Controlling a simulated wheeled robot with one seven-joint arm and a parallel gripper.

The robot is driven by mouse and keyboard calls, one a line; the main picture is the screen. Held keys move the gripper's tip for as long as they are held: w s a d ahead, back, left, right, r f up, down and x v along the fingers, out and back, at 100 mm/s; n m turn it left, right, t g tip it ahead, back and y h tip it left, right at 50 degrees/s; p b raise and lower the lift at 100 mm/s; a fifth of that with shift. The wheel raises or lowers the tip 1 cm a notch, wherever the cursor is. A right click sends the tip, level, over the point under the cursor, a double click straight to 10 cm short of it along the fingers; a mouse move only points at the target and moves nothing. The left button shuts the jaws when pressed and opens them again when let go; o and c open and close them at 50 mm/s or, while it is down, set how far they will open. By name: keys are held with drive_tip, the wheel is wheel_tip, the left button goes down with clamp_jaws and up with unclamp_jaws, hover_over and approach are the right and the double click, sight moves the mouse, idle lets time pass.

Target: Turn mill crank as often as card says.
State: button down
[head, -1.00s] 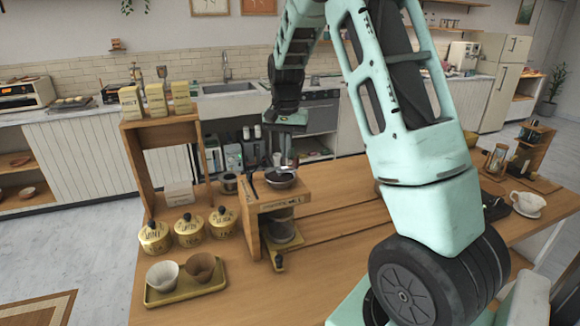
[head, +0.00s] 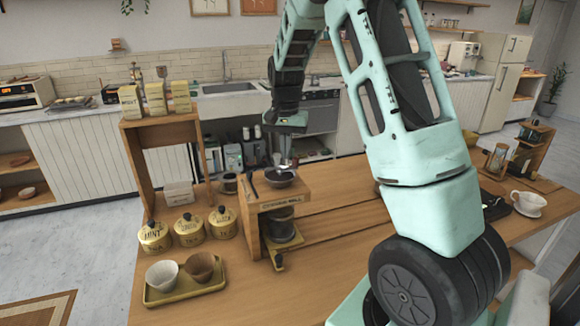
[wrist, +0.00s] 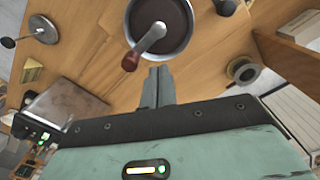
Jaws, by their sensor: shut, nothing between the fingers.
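The coffee mill (head: 285,192) is a wooden stand with a labelled front, a dark bowl (head: 280,180) on top and a glass jar (head: 281,230) below. In the wrist view the bowl (wrist: 180,38) has brown contents, and the metal crank (wrist: 152,37) reaches over its rim to a reddish-brown knob (wrist: 129,62). My gripper (head: 284,162) is above the mill. In the wrist view its fingers (wrist: 158,72) are shut and empty, right of the knob and seemingly apart from it. I cannot make out a readable card with a number.
Yellow tins (head: 189,229) and a tray (head: 158,299) with two cups stand left of the mill. A wooden shelf (head: 160,125) with labelled bags rises behind them. A white cup (head: 528,201) is at the far right. The counter in front of the mill is clear.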

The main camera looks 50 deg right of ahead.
drive_tip(key=shift+f+b, duration=0.6)
drive_tip(key=shift+f, duration=0.55)
drive_tip(key=shift+r, duration=0.1)
drive_tip(key=shift+r+p, duration=0.75)
drive_tip(key=shift+p, duration=0.05)
drive_tip(key=shift+r, duration=0.1)
drive_tip(key=shift+s, duration=0.1)
drive_tip(key=s, duration=0.2)
drive_tip(key=s+a, duration=0.1)
drive_tip(key=s, duration=0.2)
drive_tip(key=a, duration=0.2)
drive_tip(key=s+a, duration=0.1)
drive_tip(key=a, duration=0.1)
drive_tip(key=shift+a+p, duration=0.1)
drive_tip(key=shift+p, duration=0.25)
drive_tip(key=shift+w+a, duration=0.15)
drive_tip(key=shift+a, duration=0.2)
